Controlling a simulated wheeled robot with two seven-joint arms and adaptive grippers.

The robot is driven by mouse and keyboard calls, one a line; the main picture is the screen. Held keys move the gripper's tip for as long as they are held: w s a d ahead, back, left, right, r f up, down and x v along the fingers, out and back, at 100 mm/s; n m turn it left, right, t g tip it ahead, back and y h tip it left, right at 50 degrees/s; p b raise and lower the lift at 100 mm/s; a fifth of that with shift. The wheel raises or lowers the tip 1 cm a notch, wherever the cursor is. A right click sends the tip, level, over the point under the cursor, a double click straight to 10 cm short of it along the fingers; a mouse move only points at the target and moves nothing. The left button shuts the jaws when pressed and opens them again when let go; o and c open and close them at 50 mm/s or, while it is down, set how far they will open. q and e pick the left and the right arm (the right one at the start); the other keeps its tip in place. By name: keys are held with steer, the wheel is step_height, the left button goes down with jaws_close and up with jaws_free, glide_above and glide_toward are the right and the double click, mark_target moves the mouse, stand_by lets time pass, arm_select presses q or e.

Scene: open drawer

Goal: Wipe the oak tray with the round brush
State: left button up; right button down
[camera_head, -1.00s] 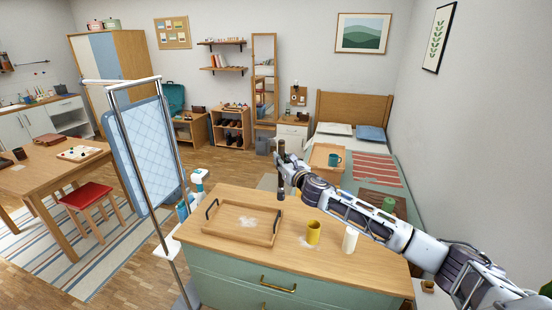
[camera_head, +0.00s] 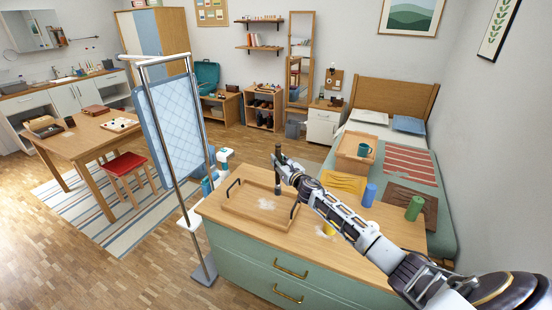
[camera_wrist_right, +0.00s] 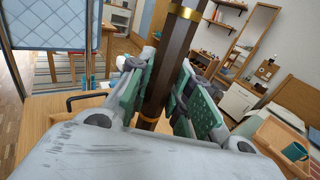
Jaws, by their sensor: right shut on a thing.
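The oak tray (camera_head: 256,222) lies on the wooden top of the green dresser, with black handles at its ends and a white powdery patch (camera_head: 266,204) on its floor. My right gripper (camera_head: 279,173) is shut on the round brush (camera_head: 278,154), a dark upright handle, above the tray's far right part. In the right wrist view the brown handle (camera_wrist_right: 172,62) with gold bands stands between the green finger pads (camera_wrist_right: 160,100). The brush's lower end is hidden in the wrist view. I cannot tell that it touches the tray. My left gripper is out of view.
A yellow cup (camera_head: 328,229) stands right of the tray, partly behind my right arm. A blue cylinder (camera_head: 369,195) and a green cylinder (camera_head: 414,208) stand farther right. A metal rack with a blue quilted panel (camera_head: 175,122) stands left of the dresser.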

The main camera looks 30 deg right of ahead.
steer(key=shift+w+a+f+y, duration=0.1)
steer(key=shift+a+y, duration=0.15)
steer(key=shift+y, duration=0.05)
steer(key=shift+a, duration=0.1)
stand_by(0.3)
